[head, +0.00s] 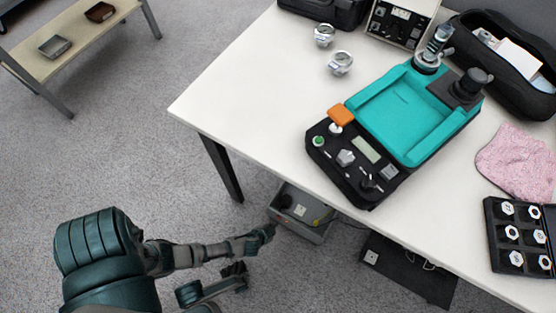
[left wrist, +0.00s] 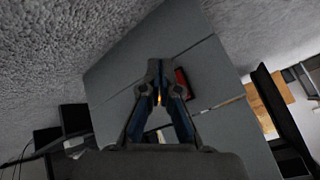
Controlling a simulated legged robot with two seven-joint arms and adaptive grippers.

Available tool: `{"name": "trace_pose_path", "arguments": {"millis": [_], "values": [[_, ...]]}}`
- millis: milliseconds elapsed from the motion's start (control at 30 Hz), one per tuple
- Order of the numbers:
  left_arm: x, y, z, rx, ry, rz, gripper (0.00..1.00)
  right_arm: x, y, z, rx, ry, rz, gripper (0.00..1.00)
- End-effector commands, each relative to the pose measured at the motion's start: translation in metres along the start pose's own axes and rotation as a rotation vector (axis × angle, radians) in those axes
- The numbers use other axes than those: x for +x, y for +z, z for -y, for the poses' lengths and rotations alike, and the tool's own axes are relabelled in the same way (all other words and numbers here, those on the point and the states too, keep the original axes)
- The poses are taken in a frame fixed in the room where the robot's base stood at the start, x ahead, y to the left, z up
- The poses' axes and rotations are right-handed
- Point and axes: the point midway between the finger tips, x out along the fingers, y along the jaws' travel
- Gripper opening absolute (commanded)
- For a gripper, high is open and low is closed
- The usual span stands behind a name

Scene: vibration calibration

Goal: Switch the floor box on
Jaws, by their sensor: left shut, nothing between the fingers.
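A grey floor box (head: 318,238) stands on the carpet under the table's front edge. In the head view a dark round part, a small white plate and something yellow show inside it. In the left wrist view a red and black switch (left wrist: 183,84) sits on a grey panelled surface, just right of my fingertips. My left gripper (head: 266,232) is at the box's left side in the head view. Its fingers (left wrist: 158,70) are shut and empty, meeting in front of the grey surface. I cannot tell whether they touch it. My right gripper does not show clearly.
The white table (head: 250,95) overhangs the box, with a black leg (head: 222,168) to its left. A dark flat panel (head: 410,270) lies on the floor to the right. A teal device (head: 440,145) stands on the table.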

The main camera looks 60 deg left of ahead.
Motion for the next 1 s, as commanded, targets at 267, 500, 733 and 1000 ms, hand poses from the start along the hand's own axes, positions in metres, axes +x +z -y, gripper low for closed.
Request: {"name": "trace_pose_path", "arguments": {"millis": [267, 500, 733, 1000], "values": [[-0.004, 0.003, -0.003, -0.001, 0.001, 0.001, 0.00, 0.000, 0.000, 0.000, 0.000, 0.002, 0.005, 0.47], [-0.021, 0.015, -0.016, 0.000, 0.001, 0.001, 0.00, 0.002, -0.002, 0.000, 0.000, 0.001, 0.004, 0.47], [-0.033, 0.025, -0.025, 0.000, 0.001, 0.001, 0.00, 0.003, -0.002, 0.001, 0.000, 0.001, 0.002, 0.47], [-0.035, 0.026, -0.025, 0.001, 0.000, 0.001, 0.00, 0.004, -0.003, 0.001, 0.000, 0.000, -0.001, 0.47]]}}
